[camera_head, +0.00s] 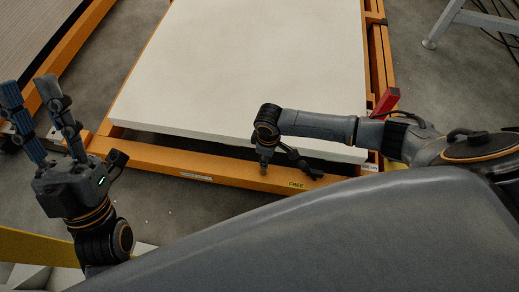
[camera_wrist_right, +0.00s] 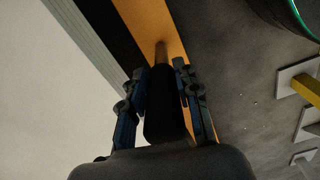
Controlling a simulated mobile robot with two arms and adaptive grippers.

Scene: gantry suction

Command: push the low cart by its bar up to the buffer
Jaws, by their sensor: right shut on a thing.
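The low cart (camera_head: 160,157) is an orange frame carrying a large white slab (camera_head: 240,65). My right arm reaches in from the right over the slab's near edge. My right gripper (camera_head: 290,155) is low beside the near orange rail. In the right wrist view its fingers (camera_wrist_right: 159,80) are closed on either side of a dark handle (camera_wrist_right: 165,115) with a copper-coloured end. I cannot tell whether this handle is the cart's push bar. My left gripper (camera_head: 40,115) is open and empty at the left, fingers pointing up. I cannot make out the buffer.
A red block (camera_head: 387,102) stands at the cart's right side. A yellow-green "FREE" label (camera_head: 296,185) is on the near rail. Another orange frame with a ribbed grey top (camera_head: 30,35) is at upper left. A grey metal leg (camera_head: 445,22) and cables are at upper right.

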